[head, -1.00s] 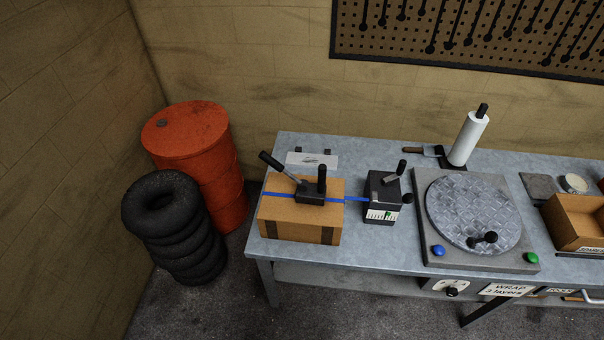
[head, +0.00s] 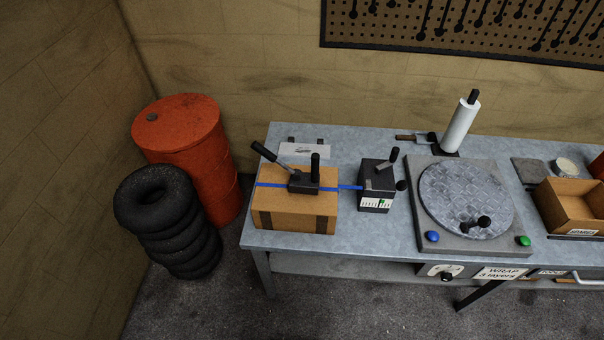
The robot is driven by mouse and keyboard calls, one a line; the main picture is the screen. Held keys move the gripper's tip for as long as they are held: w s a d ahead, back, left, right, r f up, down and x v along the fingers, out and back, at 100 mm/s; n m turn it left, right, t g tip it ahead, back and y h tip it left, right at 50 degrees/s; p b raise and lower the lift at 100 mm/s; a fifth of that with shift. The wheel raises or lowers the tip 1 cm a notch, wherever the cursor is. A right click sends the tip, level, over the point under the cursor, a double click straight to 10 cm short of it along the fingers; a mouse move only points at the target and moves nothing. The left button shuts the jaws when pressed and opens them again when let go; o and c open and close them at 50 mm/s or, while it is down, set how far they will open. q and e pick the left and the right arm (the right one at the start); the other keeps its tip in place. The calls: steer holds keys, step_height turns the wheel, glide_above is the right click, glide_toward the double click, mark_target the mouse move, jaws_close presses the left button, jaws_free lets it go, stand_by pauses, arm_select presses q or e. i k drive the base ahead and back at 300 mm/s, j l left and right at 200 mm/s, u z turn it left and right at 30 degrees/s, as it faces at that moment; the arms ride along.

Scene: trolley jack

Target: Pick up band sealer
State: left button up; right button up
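A black hand tool (head: 303,186) with two dark-gripped levers sits on top of a cardboard box (head: 293,220) at the left end of the bench. A blue band (head: 272,185) runs over the box, under this tool, and on to a black block-shaped device (head: 376,182) just to the right. That device has a lever on top, a dark knob on its right side and a white scale with a green mark. No label shows which of the two is the band sealer. Neither of my grippers is in view.
The grey bench (head: 350,228) also holds a round turntable (head: 466,199), a white film roll (head: 460,126) and an open carton (head: 574,207). An orange drum (head: 185,140) and stacked tyres (head: 165,215) stand left of it. The floor (head: 350,310) in front is clear.

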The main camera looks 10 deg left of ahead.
mark_target(308, 184)
steer(key=j+z, duration=0.15)
steer(key=z, duration=0.2)
steer(key=i+j+z, duration=0.1)
steer(key=z, duration=0.25)
steer(key=j+z, duration=0.35)
steer(key=l, duration=0.1)
